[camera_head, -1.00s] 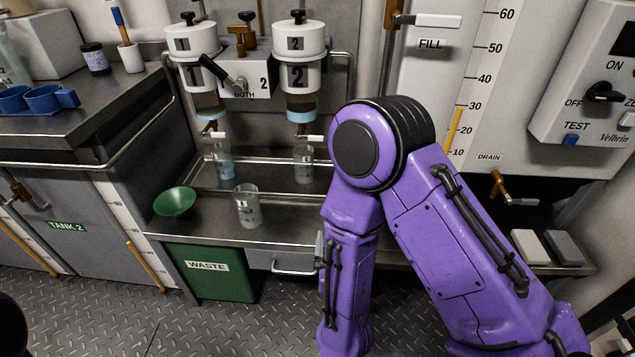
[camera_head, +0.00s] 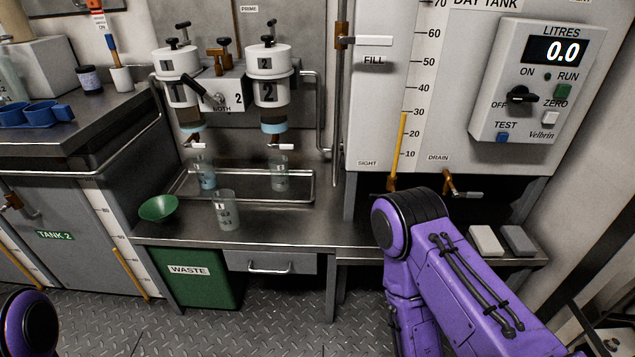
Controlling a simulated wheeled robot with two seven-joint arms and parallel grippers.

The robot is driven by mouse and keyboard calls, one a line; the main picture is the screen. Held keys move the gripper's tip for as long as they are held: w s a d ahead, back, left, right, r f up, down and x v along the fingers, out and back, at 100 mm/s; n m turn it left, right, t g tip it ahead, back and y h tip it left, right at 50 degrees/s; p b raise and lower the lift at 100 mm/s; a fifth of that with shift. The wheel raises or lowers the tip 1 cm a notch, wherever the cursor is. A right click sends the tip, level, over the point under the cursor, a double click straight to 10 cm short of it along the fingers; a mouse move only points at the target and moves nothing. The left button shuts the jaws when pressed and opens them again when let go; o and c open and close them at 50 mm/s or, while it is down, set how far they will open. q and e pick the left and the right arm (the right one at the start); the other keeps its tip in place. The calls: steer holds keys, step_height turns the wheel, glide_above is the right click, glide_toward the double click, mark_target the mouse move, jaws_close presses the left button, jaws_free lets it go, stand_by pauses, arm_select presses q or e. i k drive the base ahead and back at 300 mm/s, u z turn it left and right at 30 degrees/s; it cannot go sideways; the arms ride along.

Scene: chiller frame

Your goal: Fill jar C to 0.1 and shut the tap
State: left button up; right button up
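Three clear jars stand at the bench, and I cannot read their letters surely enough to tell which is jar C. One jar (camera_head: 228,211) stands on the bench front, one (camera_head: 206,172) with bluish liquid stands in the tray under filter 1, and one (camera_head: 280,174) stands in the tray under filter 2. A tap (camera_head: 196,147) with a pale lever hangs under filter 1, another tap (camera_head: 281,147) under filter 2. A drain tap (camera_head: 453,187) sits under the day tank. Neither gripper shows; only my purple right arm and a bit of my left arm do.
A green bowl (camera_head: 157,208) sits left of the front jar. A green waste bin (camera_head: 200,278) stands below the bench. A pale block (camera_head: 486,241) and a grey block (camera_head: 518,240) lie on the right shelf. The panel display (camera_head: 561,51) reads 0.0.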

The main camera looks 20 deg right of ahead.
mark_target(271, 146)
steer(key=z, duration=0.3)
steer(key=k, duration=0.3)
steer(key=u, duration=0.45)
steer(key=i, duration=1.45)
steer(key=z, duration=0.9)
steer(key=k, duration=1.15)
steer(key=z, duration=0.4)
steer(key=i, duration=0.55)
steer(key=u, duration=0.2)
